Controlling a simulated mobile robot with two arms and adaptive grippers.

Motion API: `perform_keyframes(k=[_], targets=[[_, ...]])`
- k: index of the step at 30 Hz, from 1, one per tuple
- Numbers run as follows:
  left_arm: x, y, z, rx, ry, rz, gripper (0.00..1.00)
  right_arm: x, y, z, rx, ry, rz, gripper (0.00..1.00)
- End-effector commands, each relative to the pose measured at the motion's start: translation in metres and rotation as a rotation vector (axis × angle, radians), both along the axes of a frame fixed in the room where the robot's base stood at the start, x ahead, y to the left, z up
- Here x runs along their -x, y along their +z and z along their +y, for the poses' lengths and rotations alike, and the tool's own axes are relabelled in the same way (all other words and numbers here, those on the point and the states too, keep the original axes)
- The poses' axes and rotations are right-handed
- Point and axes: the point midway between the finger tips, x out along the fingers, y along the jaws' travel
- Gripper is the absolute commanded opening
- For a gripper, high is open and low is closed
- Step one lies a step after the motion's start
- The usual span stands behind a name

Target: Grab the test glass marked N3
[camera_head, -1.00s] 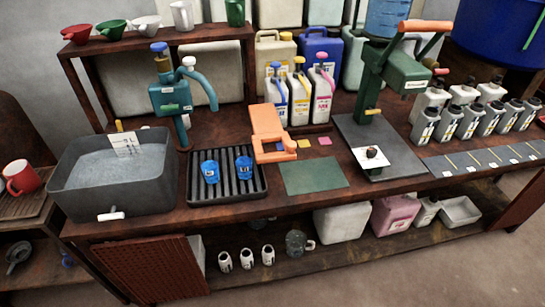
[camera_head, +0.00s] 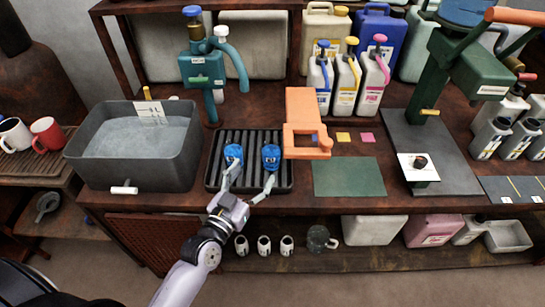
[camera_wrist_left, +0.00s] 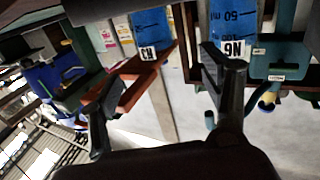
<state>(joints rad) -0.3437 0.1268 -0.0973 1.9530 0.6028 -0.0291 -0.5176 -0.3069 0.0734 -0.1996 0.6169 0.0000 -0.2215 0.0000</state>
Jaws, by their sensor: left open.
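Two blue test glasses stand upright on a black ribbed tray (camera_head: 212,172), a left one (camera_head: 233,151) and a right one (camera_head: 270,154). My left gripper (camera_head: 249,174) reaches in from below, with its open fingers in front of the two glasses. In the left wrist view, which looks turned over, the glass on the right (camera_wrist_left: 233,18) has a label like N6. The glass on the left (camera_wrist_left: 149,22) has a label starting with N; its digit is hard to read. The open fingers (camera_wrist_left: 160,75) hold nothing. My right gripper is not in view.
A grey basin (camera_head: 135,158) stands left of the tray, with a teal pump (camera_head: 203,72) behind. An orange stand (camera_head: 303,118) and a green mat (camera_head: 347,177) lie to the right.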

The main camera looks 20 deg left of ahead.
Motion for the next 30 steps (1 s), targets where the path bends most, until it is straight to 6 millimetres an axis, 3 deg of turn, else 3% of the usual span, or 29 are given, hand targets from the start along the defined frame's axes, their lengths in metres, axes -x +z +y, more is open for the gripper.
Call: perform_keyframes(k=[6,14,21,30], targets=[[-0.039,0.000,-0.006,0.002,0.000,0.000,0.71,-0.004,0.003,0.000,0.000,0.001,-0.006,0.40],[-0.057,0.003,-0.011,0.004,0.000,0.000,0.71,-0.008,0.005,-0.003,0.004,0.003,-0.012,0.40],[-0.091,0.006,-0.019,0.002,0.000,0.000,0.71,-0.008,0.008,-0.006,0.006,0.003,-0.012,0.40],[-0.100,0.004,-0.021,0.001,0.000,0.002,0.71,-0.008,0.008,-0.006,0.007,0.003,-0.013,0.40]])
